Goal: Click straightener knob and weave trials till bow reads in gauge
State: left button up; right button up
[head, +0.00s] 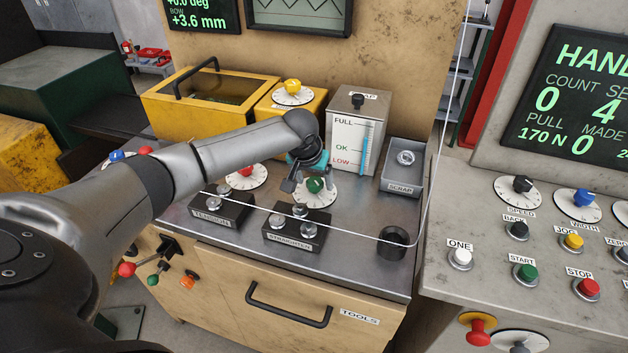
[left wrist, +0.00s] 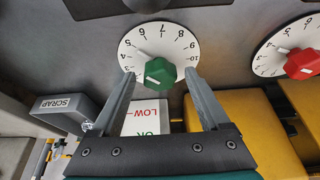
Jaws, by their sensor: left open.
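The green knob (head: 315,185) sits on a white numbered dial behind the silver-buttoned box labelled STRAIGHTEN (head: 292,240). My left gripper (head: 303,187) is over this dial, its jaws open. In the left wrist view the green knob (left wrist: 160,73) lies between the two fingertips, with a small gap on each side. The dial numbers appear upside down. The gauge display (head: 197,14) at the top left reads BOW +3.6 mm. My right gripper is not in view.
A red knob (head: 245,170) on its dial and a TENSION box (head: 220,208) stand to the left. A level box (head: 352,138) and a SCRAP bin (head: 402,168) stand behind and right. A black cup (head: 393,243) and a pale wire lie at the right. The HAND panel (head: 580,95) reads COUNT 0.

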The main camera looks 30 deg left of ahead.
pick_arm(q)
grip_shut()
dwell(0.6)
